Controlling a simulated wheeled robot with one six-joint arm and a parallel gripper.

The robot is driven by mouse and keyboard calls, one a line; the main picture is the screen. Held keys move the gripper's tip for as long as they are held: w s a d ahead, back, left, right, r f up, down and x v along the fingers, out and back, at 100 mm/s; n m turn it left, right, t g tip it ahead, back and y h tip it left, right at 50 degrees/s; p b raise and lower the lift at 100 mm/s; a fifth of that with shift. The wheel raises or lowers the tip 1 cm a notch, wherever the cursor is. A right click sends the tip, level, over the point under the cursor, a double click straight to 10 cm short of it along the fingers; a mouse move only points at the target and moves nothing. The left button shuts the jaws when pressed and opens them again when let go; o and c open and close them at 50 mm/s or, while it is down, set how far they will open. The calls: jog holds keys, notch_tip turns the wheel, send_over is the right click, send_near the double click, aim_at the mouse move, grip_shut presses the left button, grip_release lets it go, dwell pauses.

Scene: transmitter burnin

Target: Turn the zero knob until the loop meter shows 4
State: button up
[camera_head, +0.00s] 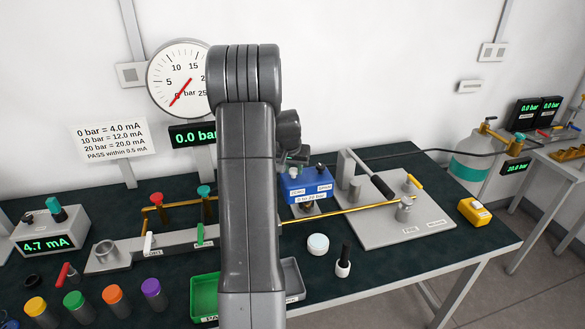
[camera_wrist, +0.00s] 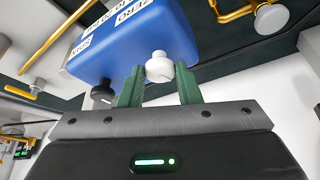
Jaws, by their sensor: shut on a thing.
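The blue transmitter (camera_head: 312,184) sits on the bench just right of my arm, with ZERO and SPAN labels on its face. In the wrist view its blue body (camera_wrist: 140,38) fills the top middle. The white zero knob (camera_wrist: 159,67) lies between the green fingers of my gripper (camera_wrist: 160,78), which is shut on it. A dark knob (camera_wrist: 103,92) is beside it, outside the fingers. The loop meter (camera_head: 46,243) at the left of the bench reads 4.7 mA.
The dial gauge (camera_head: 180,75) points near 0, and the display (camera_head: 192,135) reads 0.0 bar. The wall card (camera_head: 113,140) lists 0 bar = 4.0 mA. A grey plate with a lever (camera_head: 372,175) stands right of the transmitter. A green tray (camera_head: 204,297) is in front.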

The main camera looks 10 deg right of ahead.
jog(key=n+y, duration=0.1)
jog(key=n, duration=0.1)
jog(key=shift+d+n+t, duration=0.15)
jog(key=shift+n+t, duration=0.15)
jog(key=shift+n, duration=0.1)
jog(key=n+y+b, duration=0.1)
jog(key=n+b, duration=0.1)
jog(key=n, duration=0.1)
jog(key=shift+d+n, duration=0.15)
jog(key=shift+n, duration=0.15)
jog(key=n+y+b, duration=0.1)
jog(key=n, duration=0.1)
jog(key=n+y+b, duration=0.1)
jog(key=n, duration=0.2)
jog(key=shift+w+d+n+g+b, duration=0.1)
jog(key=shift+d+n+g+b, duration=0.05)
jog(key=shift+n+g+b, duration=0.2)
jog(key=shift+y, duration=0.3)
jog(key=o, duration=1)
jog(key=shift+c, duration=0.2)
jog(key=shift+r, duration=0.1)
jog(key=b+v, duration=0.1)
jog(key=v, duration=1.2)
jog(key=shift+r, duration=0.35)
